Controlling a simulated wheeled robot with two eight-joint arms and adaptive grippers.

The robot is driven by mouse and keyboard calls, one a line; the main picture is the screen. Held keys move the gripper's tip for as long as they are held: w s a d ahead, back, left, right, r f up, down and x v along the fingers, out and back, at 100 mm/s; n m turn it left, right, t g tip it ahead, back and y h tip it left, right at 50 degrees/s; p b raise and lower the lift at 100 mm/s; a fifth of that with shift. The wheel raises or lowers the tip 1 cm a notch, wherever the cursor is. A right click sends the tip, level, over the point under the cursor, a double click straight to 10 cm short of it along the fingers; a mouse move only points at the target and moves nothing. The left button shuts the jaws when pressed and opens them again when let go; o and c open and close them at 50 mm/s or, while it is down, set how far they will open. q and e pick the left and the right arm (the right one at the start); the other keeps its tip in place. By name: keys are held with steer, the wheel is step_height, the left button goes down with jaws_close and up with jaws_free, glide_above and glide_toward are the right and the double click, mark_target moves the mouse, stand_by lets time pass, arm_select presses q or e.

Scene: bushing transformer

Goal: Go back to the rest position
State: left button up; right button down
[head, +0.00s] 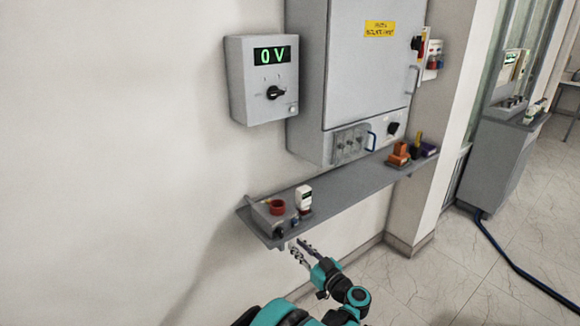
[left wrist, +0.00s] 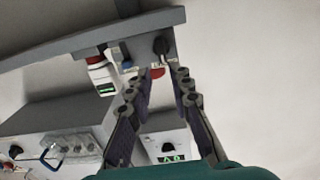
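My left gripper (head: 296,244) is just below and in front of the left end of the grey wall shelf (head: 345,185). Its two fingers are apart with nothing visible between them. The left wrist view, which looks upside down, also shows the open fingers of the left gripper (left wrist: 164,72), with the shelf (left wrist: 60,52) beyond them. My right gripper is in neither view.
On the shelf's left end are a red ring-shaped part (head: 277,207) and a white device (head: 303,197); orange blocks (head: 399,154) sit at the right. Above hang a "0 V" box (head: 263,80) and a grey cabinet (head: 365,75).

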arm_select(q)
steer(key=s+a+r+m+t+h, duration=0.15)
steer(key=r+m+h, duration=0.4)
steer(key=r, duration=0.75)
steer(key=s+a+r+m+t+h, duration=0.1)
steer(key=a+r+m+t+h, duration=0.15)
steer(key=r+h, duration=0.8)
steer(key=s+a+f+g+y, duration=0.2)
steer(key=s+a+f+g, duration=0.2)
steer(key=s, duration=0.6)
steer(key=s+a+f+g+y, duration=0.1)
steer(key=s+a+f+g, duration=0.3)
steer(key=s+a+f, duration=0.4)
steer(key=s+a+f+n+g+y, duration=0.1)
steer(key=s+a+f, duration=0.5)
steer(key=s, duration=0.7)
step_height(320, 180, down, 2)
steer(key=g+y, duration=0.1)
steer(key=g, duration=0.1)
steer(key=shift+s+g+y, duration=0.3)
steer(key=shift+g, duration=0.1)
steer(key=shift+a+f, duration=0.1)
